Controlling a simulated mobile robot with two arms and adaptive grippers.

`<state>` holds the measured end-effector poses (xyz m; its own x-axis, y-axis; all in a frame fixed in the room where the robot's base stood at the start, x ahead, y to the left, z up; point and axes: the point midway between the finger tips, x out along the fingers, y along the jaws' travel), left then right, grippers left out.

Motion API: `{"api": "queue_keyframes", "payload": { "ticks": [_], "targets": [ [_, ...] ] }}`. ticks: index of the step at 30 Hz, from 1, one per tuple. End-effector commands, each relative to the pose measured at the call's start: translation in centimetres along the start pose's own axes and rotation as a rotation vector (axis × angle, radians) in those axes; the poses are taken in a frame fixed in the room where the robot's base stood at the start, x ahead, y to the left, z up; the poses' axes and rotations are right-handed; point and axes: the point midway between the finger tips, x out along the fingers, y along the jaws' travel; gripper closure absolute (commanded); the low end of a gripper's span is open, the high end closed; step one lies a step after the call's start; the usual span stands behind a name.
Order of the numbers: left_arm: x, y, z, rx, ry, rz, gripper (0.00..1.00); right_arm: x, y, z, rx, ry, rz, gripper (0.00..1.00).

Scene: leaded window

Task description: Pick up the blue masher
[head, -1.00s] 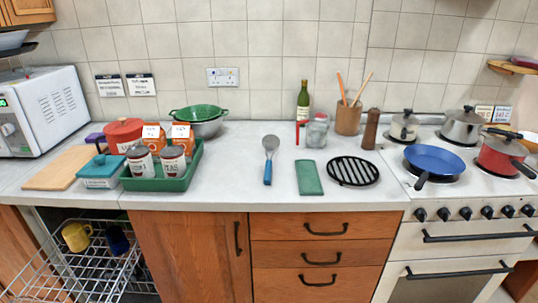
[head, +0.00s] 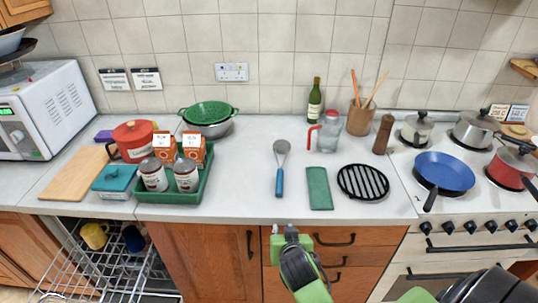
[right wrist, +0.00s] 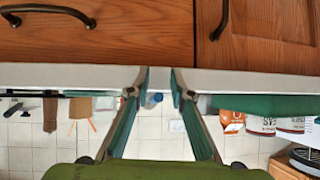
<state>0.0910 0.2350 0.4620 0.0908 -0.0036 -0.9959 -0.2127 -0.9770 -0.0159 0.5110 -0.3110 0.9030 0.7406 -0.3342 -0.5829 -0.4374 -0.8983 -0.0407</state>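The blue masher (head: 280,182) lies on the counter with its blue handle toward the front edge and its grey head pointing back. My right gripper (head: 290,231) is in front of the counter edge, below the handle's end and apart from it. In the right wrist view, which looks upside down, its two fingers (right wrist: 160,82) stand apart with nothing held. A small blue bit of the masher handle (right wrist: 153,100) shows between them, beyond the counter edge. My left gripper is not in view.
A green cloth (head: 319,188) and a black trivet (head: 363,182) lie right of the masher. A green tray (head: 205,188) with cans and cartons stands left. Drawers (head: 345,258) are below the counter (head: 245,195). The counter around the masher is clear.

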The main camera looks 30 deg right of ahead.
Motion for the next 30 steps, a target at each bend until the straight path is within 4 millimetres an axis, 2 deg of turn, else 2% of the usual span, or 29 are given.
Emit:
{"api": "queue_keyframes", "payload": {
  "ticks": [1,3,6,9,14,24,30],
  "targets": [
    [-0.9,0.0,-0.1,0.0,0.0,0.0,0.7,-1.4,0.5,-2.5,0.029,0.029,0.013,0.79],
    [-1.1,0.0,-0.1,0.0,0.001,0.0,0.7,-1.6,0.9,-5.6,0.09,0.097,0.031,0.79],
    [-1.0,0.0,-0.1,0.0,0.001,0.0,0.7,-0.8,0.9,-8.2,0.154,0.178,0.039,0.79],
    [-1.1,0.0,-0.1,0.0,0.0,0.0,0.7,-0.5,0.9,-9.9,0.188,0.228,0.04,0.79],
    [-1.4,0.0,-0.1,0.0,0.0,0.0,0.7,0.8,0.9,-10.8,0.197,0.245,0.039,0.79],
    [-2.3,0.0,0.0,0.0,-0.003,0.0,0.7,6.0,1.2,-12.0,0.196,0.243,0.039,0.79],
    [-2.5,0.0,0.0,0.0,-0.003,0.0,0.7,7.7,1.3,-12.4,0.197,0.243,0.039,0.79]
  ]
}}
